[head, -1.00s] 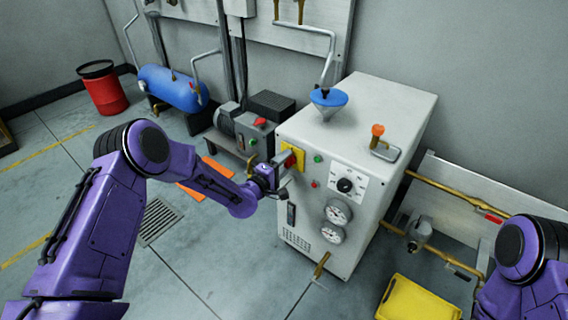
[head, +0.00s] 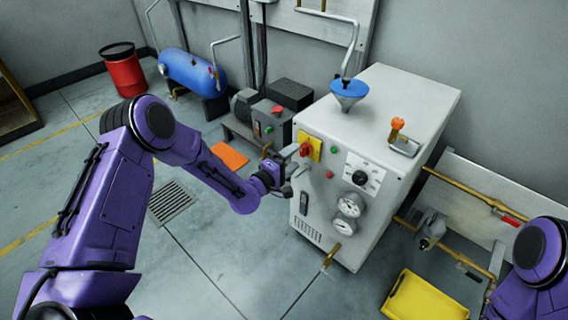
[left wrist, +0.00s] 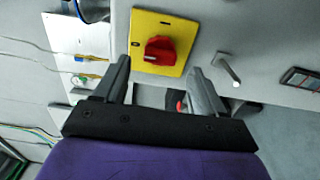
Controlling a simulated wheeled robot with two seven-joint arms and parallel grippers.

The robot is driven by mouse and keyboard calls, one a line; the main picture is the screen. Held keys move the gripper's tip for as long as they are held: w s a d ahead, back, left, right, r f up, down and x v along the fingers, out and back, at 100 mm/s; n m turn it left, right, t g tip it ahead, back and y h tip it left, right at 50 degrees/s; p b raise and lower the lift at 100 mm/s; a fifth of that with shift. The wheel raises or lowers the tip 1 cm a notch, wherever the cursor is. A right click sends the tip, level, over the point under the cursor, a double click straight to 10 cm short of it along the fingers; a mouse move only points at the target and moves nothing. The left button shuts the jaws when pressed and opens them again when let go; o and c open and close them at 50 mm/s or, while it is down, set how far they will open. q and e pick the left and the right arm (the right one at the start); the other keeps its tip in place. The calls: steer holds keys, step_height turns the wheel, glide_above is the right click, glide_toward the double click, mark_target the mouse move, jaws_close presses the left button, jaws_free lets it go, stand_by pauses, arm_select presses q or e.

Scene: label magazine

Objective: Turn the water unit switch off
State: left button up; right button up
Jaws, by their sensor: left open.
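The water unit is a white cabinet (head: 326,193). On its front is a red rotary switch on a yellow plate (head: 315,149). In the left wrist view the red knob (left wrist: 160,50) sits on the yellow plate (left wrist: 180,24), turned roughly sideways in that picture. My left gripper (head: 292,158) is just in front of the cabinet, by the switch. In the left wrist view its two fingers (left wrist: 161,76) are open and empty, pointing toward the panel, with the knob showing beyond and between them. I see no contact. My right gripper is out of view; only part of that arm shows.
Beside the switch are green and red buttons, a black dial (head: 360,178) and two gauges (head: 348,205). A blue funnel (head: 349,88) and an orange-topped valve (head: 398,124) are on top. A yellow tray (head: 425,300) lies at lower right. Floor in front is clear.

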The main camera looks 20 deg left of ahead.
arm_select(q)
steer(key=v, duration=0.6)
steer(key=shift+s, duration=0.2)
